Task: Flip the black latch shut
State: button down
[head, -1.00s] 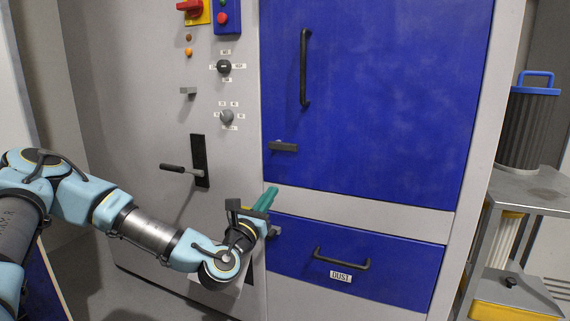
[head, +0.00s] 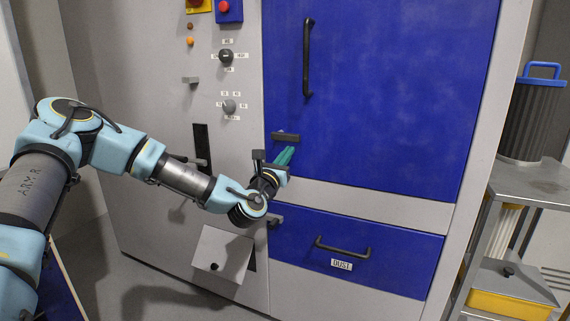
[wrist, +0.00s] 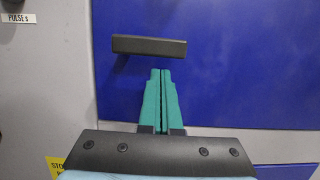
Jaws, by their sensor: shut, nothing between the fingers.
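The black latch (head: 287,136) is a short dark bar lying level near the lower left corner of the large blue door (head: 385,100). My gripper (head: 287,152) has green fingers pressed together and is just below the latch. In the wrist view the fingers of my gripper (wrist: 160,73) point up at the latch's underside, with a small gap visible. I cannot tell whether they touch it in depth.
A second small latch (head: 275,220) sits by the blue dust drawer (head: 350,250), below my gripper. A black door handle (head: 308,58) rises above. A grey open flap (head: 222,262) juts out at lower left. A metal cart (head: 520,190) stands on the right.

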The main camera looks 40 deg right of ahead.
aim_at(291, 136)
jog(key=shift+r, duration=0.4)
jog(key=shift+s+d+r+n+t+y, duration=0.15)
jog(key=shift+r+n+t, duration=0.1)
jog(key=shift+n, duration=0.35)
jog(key=shift+s+a+r+n+t+y, duration=0.15)
jog(key=shift+n+t, duration=0.1)
jog(key=shift+n, duration=0.35)
jog(key=r+n, duration=0.1)
jog(key=n, duration=0.2)
jog(key=r+n+t+y+b, duration=0.1)
jog(key=n, duration=0.2)
jog(key=r+n+y, duration=0.1)
jog(key=n, duration=0.2)
jog(key=shift+s+d+r+t, duration=0.1)
jog(key=shift+d+r+t, duration=0.2)
jog(key=shift+t, duration=0.1)
jog(key=shift+w+a+r+n+y+p, duration=0.15)
jog(key=shift+w+r+n+y, duration=0.35)
jog(key=shift+n, duration=0.65)
jog(key=shift+w+a+r+n+y+p, duration=0.1)
jog(key=shift+w+a+r+n+y, duration=0.15)
jog(key=shift+r+n, duration=0.7)
jog(key=shift+w+a+r+n+y+p, duration=0.1)
jog(key=shift+w+a+r+n+y, duration=0.2)
jog(key=shift+n, duration=1.1)
jog(key=shift+w+r, duration=0.1)
